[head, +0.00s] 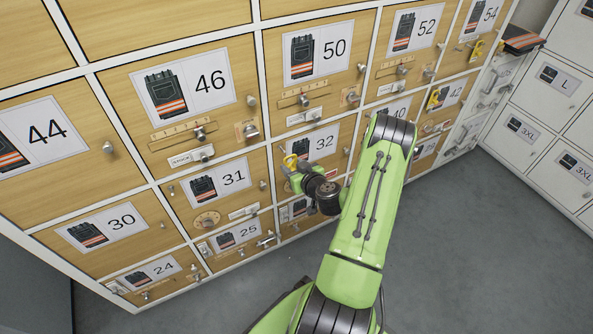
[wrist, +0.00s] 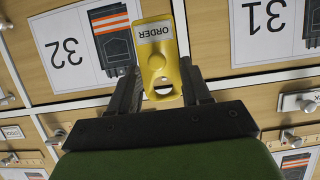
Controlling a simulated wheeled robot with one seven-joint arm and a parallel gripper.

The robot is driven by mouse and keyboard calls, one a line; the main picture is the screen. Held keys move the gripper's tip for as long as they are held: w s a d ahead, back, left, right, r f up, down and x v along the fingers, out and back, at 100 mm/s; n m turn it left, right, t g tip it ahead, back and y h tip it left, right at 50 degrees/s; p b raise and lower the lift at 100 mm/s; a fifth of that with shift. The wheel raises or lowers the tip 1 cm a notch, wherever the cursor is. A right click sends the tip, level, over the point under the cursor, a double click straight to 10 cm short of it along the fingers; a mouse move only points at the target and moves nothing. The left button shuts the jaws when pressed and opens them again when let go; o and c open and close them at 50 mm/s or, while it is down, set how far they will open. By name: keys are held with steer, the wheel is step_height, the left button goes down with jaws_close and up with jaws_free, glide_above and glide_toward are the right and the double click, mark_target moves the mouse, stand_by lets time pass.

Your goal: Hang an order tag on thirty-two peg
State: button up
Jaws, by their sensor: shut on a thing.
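My gripper (head: 296,174) is shut on a yellow order tag (wrist: 158,48), which also shows in the head view (head: 290,161). The door's card (wrist: 66,48) shows left of the tag in the wrist view. A small metal peg or knob (wrist: 6,99) shows at that view's left edge; I cannot tell which it is.
Door 31 (head: 227,172) is left of my gripper, and door 46 (head: 182,82) is up and left, with projecting knobs and latches. Other yellow tags hang near door 54 (head: 477,51) and door 42 (head: 434,99). Grey floor (head: 470,240) is clear at right.

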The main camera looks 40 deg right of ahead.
steer(key=shift+w+d+p, duration=0.2)
steer(key=shift+w+p, duration=0.45)
steer(key=shift+w, duration=0.1)
steer(key=shift+w+d+p, duration=0.25)
steer(key=shift+w+p, duration=0.45)
steer(key=shift+w, duration=0.05)
steer(key=shift+w+d+p, duration=0.2)
steer(key=shift+w+p, duration=0.45)
steer(key=shift+w, duration=0.1)
steer(key=shift+w+d+f+b, duration=0.2)
steer(key=shift+w+f+b, duration=0.4)
steer(key=shift+b, duration=0.4)
steer(key=o, duration=1.1)
steer(key=v, duration=1.5)
steer(key=shift+s+a+r, duration=0.15)
steer(key=shift+s+r, duration=0.05)
steer(key=shift+s, duration=0.15)
